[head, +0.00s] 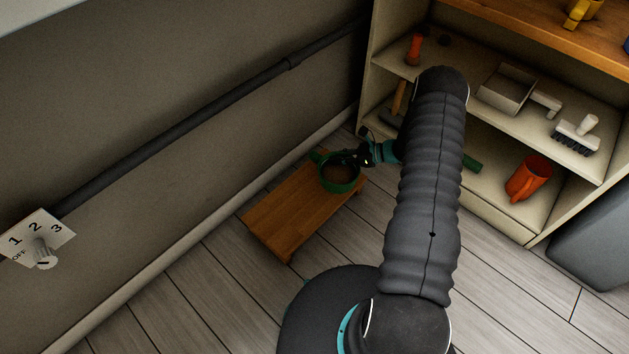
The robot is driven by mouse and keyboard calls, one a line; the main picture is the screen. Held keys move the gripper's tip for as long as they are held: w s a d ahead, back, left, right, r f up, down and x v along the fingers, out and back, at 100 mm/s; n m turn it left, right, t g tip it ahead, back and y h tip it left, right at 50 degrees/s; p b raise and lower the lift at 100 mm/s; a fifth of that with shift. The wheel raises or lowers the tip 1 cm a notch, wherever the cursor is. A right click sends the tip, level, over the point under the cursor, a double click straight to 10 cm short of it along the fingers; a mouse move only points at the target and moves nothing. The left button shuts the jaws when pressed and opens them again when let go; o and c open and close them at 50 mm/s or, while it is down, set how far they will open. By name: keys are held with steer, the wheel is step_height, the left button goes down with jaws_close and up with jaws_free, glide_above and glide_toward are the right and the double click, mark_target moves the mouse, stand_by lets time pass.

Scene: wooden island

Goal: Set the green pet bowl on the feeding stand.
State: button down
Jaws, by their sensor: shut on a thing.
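The left and near part of the stand's top is bare. My arm covers part of the shelf behind.
A shelf unit (480,203) stands close on the right, holding a dustpan (507,90), a brush (577,134) and an orange mug (528,178). The wall with a dark pipe (200,113) runs along the left. A numbered dial (42,254) is at lower left. Plank floor (190,300) in front is clear.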

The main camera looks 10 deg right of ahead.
steer(key=a+f, duration=0.1)
steer(key=a, duration=0.1)
steer(key=a+f, duration=0.2)
steer(key=a, duration=0.1)
steer(key=a+f, duration=0.2)
steer(key=a, duration=0.1)
steer(key=shift+w, duration=0.2)
steer(key=shift+f, duration=1.9)
steer(key=shift+f, duration=0.15)
steer(key=c, duration=1.1)
jaws_free()
